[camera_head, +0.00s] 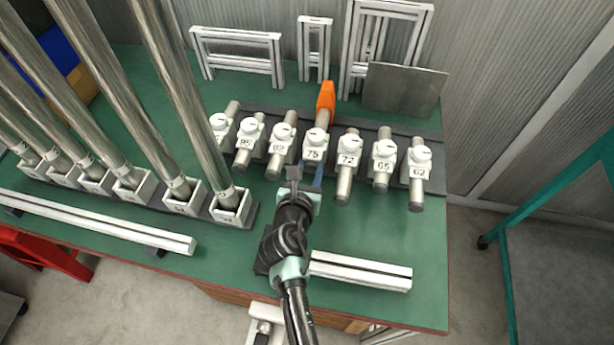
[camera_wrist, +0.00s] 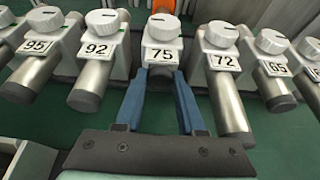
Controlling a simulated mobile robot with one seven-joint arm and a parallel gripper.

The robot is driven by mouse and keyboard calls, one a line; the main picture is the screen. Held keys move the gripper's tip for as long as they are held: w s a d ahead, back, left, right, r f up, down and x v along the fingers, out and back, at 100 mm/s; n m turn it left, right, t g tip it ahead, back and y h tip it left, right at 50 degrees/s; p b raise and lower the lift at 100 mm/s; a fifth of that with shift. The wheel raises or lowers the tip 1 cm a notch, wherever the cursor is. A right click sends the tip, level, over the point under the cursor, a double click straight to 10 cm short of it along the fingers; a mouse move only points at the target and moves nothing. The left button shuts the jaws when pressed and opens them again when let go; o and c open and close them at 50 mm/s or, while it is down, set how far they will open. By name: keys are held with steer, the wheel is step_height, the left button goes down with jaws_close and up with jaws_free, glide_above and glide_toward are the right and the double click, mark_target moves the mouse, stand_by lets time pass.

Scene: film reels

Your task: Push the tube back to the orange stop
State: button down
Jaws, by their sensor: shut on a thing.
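The metal tube in the holder marked 75 (camera_head: 316,140) pokes out behind it, and this rear part (camera_head: 321,117) reaches up to the orange stop (camera_head: 326,97). I cannot tell whether they touch. The stop also shows as an orange patch at the top of the wrist view (camera_wrist: 164,5). My gripper (camera_head: 308,172) is in front of that holder. In the wrist view its blue fingers (camera_wrist: 161,84) are shut on the tube's short dark front end, just below the 75 label (camera_wrist: 161,55). Most of the tube is hidden inside the holder.
Neighbouring tubes in holders marked 92 (camera_wrist: 98,48) and 72 (camera_wrist: 224,62) stand close on either side, sticking out further forward. Tall metal tubes (camera_head: 178,100) rise from white sockets at the left. White rails (camera_head: 360,272) lie along the green table's (camera_head: 340,232) front.

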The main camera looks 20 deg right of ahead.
steer(key=c, duration=0.5)
jaws_free()
steer(key=p+v, duration=0.2)
steer(key=v, duration=1.1)
